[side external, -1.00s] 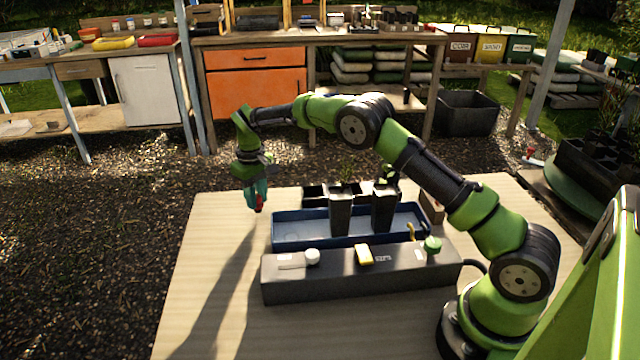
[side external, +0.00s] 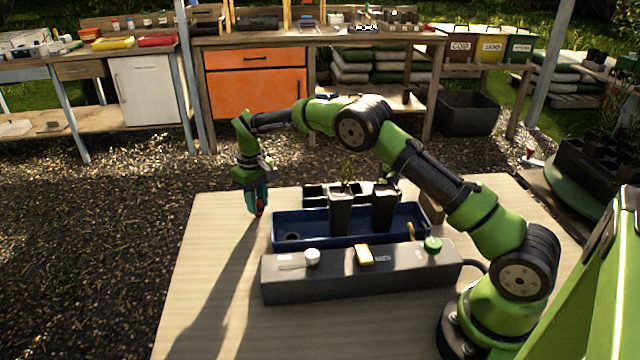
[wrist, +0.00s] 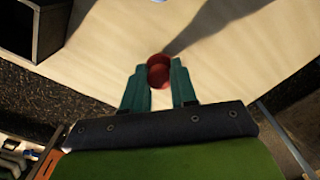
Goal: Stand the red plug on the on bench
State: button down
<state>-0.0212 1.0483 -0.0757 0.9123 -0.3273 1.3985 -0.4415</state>
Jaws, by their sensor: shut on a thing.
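The red plug (wrist: 158,72) is between the two teal fingertips of my gripper (wrist: 159,88) in the wrist view. My gripper (side external: 258,212) is shut on it and points down at the bench's far left part in the side view. There the red plug (side external: 260,209) shows as a small red patch at the fingertips. The pale wooden bench (side external: 215,235) lies below. I cannot tell whether the plug touches the bench top.
A blue tray (side external: 300,242) holding two dark pots (side external: 340,212) stands right of my gripper. The bench's left side is clear.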

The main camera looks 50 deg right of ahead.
jog(key=shift+f, duration=0.3)
jog(key=c, duration=0.8)
grip_release()
jog(key=shift+r, duration=0.1)
notch_tip(320, 180, up, 17)
